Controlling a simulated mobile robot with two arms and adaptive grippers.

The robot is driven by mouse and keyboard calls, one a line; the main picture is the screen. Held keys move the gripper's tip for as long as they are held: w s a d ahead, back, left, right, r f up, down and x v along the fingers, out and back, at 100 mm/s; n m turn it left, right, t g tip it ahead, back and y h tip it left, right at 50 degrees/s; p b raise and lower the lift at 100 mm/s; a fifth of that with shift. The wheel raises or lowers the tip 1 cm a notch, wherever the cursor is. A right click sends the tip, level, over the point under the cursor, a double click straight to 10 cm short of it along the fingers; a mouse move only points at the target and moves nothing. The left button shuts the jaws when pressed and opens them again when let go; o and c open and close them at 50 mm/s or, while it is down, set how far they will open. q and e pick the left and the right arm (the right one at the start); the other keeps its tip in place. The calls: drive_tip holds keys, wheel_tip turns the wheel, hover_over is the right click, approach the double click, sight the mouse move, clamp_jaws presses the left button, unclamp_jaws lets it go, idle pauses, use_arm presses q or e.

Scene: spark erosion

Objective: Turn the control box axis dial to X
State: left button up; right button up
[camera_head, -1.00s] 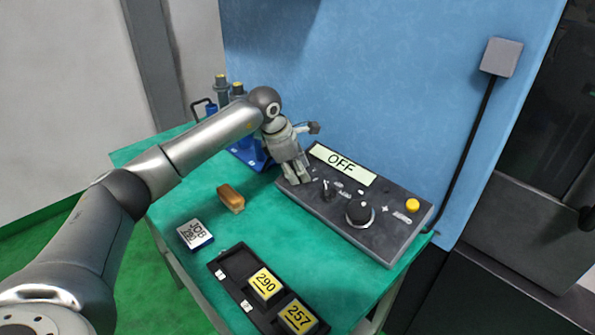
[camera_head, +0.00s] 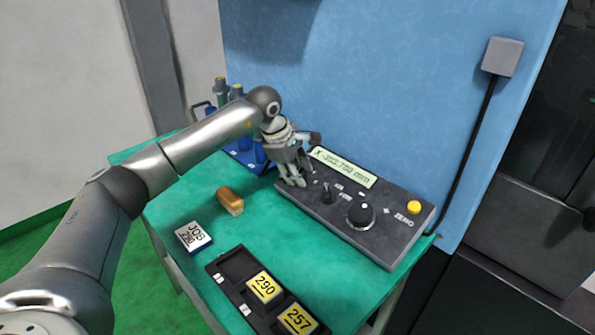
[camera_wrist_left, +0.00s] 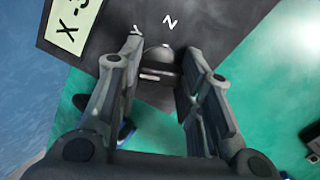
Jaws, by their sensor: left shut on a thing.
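The dark control box (camera_head: 380,240) stands at the back of the green table. Its display (camera_head: 343,166) reads X with a negative value in mm; part of it, showing "X -", is in the left wrist view (camera_wrist_left: 72,27). My left gripper (camera_head: 292,182) reaches down at the box's left end, shut on the axis dial. In the left wrist view, the dark round axis dial (camera_wrist_left: 158,62) sits between the two fingers (camera_wrist_left: 163,52). A white Z and part of another letter are printed beside it. My right gripper is not in view.
The box also carries a small lever (camera_head: 327,193), a large black knob (camera_head: 361,213) and a yellow button (camera_head: 414,207). A blue holder stands behind the arm.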

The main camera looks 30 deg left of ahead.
use_arm(q)
drive_tip(key=o, duration=1)
drive_tip(key=v, duration=1.2)
drive_tip(key=shift+r, duration=0.1)
